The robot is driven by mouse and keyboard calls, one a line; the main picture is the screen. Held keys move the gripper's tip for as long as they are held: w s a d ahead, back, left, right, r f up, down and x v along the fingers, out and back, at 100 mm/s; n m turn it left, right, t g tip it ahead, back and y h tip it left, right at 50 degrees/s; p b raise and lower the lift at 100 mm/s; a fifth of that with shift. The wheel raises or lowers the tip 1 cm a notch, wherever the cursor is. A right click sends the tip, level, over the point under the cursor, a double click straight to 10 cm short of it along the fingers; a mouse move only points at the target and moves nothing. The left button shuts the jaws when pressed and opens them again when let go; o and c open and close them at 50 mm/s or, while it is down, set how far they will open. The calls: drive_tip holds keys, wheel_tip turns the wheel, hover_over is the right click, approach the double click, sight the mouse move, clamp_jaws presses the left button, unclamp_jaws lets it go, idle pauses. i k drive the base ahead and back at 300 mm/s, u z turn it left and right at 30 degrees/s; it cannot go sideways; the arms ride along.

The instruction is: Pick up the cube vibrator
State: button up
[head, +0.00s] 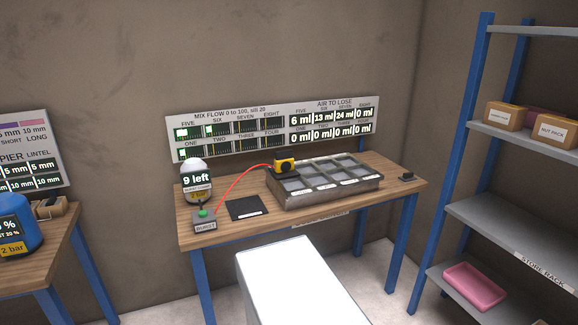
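The cube vibrator appears to be the small yellow block with a dark round face (286,164). It sits at the back left corner of a grey metal mould tray (330,198), over or against its rim; I cannot tell which. A red hose (238,179) curves from its left side down to the grey box marked BURST (204,222), which has a green button. My gripper is not in view, and nothing is seen holding the yellow block.
The mould tray stands on a wooden bench (392,205) with blue legs. A white-topped vessel reading "9 left" (194,168) and a black pad (247,208) are left of the tray. A small dark item (407,176) lies right. A display board (272,124) backs the bench; shelves (510,220) stand right.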

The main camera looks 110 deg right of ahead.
sight(284, 160)
drive_tip(key=u, duration=0.1)
drive_tip(key=k, duration=1)
drive_tip(key=z, duration=2)
drive_tip(key=i, duration=0.55)
drive_tip(key=z, duration=0.1)
